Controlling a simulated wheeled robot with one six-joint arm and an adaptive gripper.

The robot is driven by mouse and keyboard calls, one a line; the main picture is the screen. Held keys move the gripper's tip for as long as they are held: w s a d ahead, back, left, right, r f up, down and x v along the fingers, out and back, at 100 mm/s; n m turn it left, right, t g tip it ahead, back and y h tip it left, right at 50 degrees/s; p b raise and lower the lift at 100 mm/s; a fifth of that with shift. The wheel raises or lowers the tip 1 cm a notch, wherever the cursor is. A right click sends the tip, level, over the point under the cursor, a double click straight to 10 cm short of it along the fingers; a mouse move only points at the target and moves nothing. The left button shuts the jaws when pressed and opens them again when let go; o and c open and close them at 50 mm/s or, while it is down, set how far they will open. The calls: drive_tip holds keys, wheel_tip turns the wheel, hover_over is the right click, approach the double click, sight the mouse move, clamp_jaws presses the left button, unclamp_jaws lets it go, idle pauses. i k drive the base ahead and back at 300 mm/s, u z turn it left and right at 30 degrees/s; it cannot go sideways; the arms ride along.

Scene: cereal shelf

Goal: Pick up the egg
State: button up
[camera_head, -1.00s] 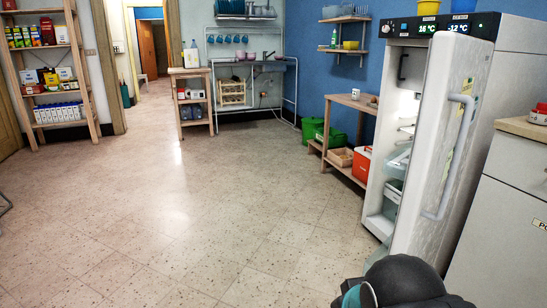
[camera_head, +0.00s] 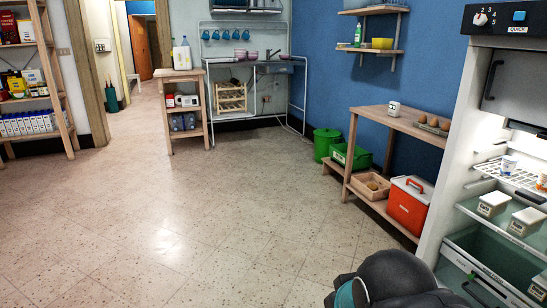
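A few brown eggs (camera_head: 433,122) sit close together at the right end of the wooden bench (camera_head: 398,121) against the blue wall. They look small, and they seem to lie in a low holder that I cannot make out well. A dark rounded part of my arm shows at the bottom edge, well apart from the eggs. My gripper itself is not in view, so I cannot see what it holds.
The fridge (camera_head: 451,160) stands open at right, with white tubs (camera_head: 493,204) inside. A red cooler (camera_head: 409,205) and a wooden crate (camera_head: 370,186) sit on the bench's lower shelf. Green bins (camera_head: 325,143) stand behind. The tiled floor (camera_head: 200,220) is clear.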

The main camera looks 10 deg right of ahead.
sight(423, 119)
drive_tip(key=i, duration=1.9)
drive_tip(key=z, duration=1.45)
drive_tip(key=i, duration=0.9)
